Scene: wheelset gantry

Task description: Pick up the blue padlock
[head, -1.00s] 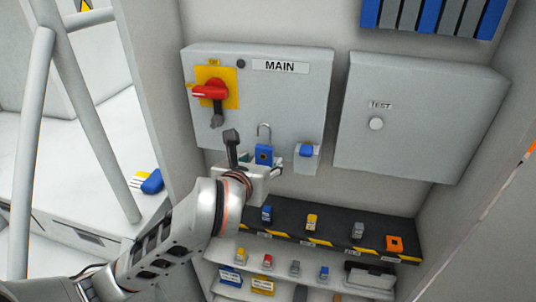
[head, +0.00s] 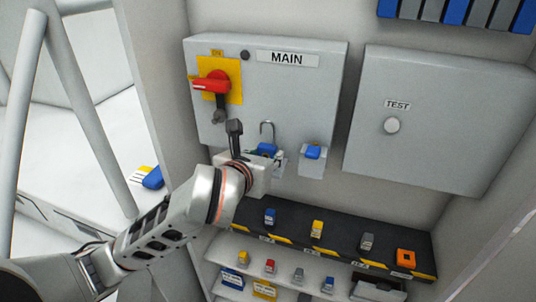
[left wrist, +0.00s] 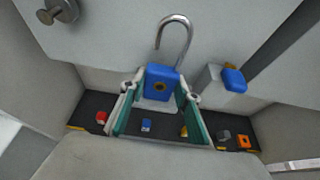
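The blue padlock (head: 267,149) has its tall shackle raised and stands upright in front of the lower edge of the MAIN box. In the left wrist view the blue padlock (left wrist: 161,82) shows its dark keyhole, with a pale ledge just below it. My left gripper (head: 265,157) reaches it from below. Its teal-lined fingers (left wrist: 161,92) stand apart, one on each side of the padlock body, with little room between. Firm contact on both sides does not show. In the head view the gripper hides the lower body. My right gripper is not in view.
A second blue padlock (head: 313,151) sits on a grey bracket to the right. The MAIN box (head: 310,95) with a red switch handle (head: 211,84) and the TEST box (head: 440,120) are behind. A dark shelf (head: 340,239) below carries several small padlocks.

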